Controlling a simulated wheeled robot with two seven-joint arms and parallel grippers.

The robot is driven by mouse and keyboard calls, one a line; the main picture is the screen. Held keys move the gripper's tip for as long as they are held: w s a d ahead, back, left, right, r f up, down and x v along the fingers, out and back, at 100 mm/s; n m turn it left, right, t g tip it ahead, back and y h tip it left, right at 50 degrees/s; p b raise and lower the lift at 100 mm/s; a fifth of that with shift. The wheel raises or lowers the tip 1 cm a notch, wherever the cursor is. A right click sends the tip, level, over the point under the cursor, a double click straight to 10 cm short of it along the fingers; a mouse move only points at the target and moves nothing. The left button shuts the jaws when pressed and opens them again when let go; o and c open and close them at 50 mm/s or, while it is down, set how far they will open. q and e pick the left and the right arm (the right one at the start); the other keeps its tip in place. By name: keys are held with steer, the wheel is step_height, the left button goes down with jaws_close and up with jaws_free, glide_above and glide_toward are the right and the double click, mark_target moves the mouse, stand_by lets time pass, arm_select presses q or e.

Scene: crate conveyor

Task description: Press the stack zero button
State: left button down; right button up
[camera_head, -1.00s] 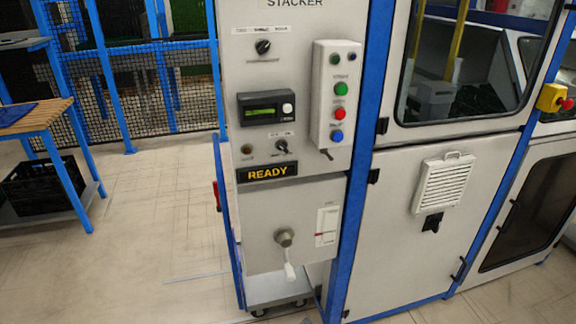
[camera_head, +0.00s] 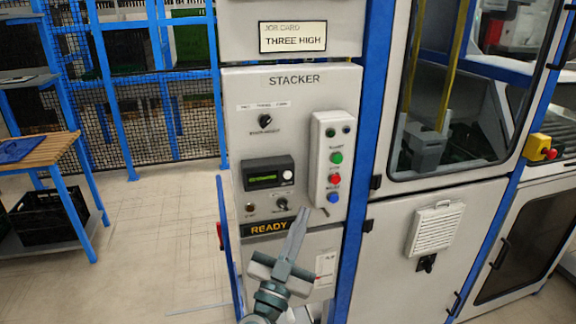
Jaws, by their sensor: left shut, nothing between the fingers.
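The STACKER panel (camera_head: 300,100) stands upright in front of me. Its button box (camera_head: 319,170) carries a green button (camera_head: 336,158), a red button (camera_head: 336,180) and a blue button (camera_head: 333,198). A counter with a green display (camera_head: 263,180) sits left of the box, with a small dark round button (camera_head: 250,208) and a toggle switch (camera_head: 282,203) below it. The labels are too small to read, so I cannot tell which is stack zero. My left gripper (camera_head: 303,213) is shut and empty, pointing up just right of the toggle switch; contact cannot be told. My right gripper is not in view.
A READY sign (camera_head: 268,227) is partly behind my gripper. A job card (camera_head: 293,37) above reads THREE HIGH. A rotary selector (camera_head: 265,120) sits upper left on the panel. A blue post (camera_head: 367,130) and windowed cabinet stand right.

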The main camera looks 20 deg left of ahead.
mark_target(287, 175)
arm_select(q)
step_height(287, 175, up, 3)
steer(key=shift+s+a+f, duration=0.1)
steer(key=shift+s+f, duration=0.05)
steer(key=shift+f, duration=0.05)
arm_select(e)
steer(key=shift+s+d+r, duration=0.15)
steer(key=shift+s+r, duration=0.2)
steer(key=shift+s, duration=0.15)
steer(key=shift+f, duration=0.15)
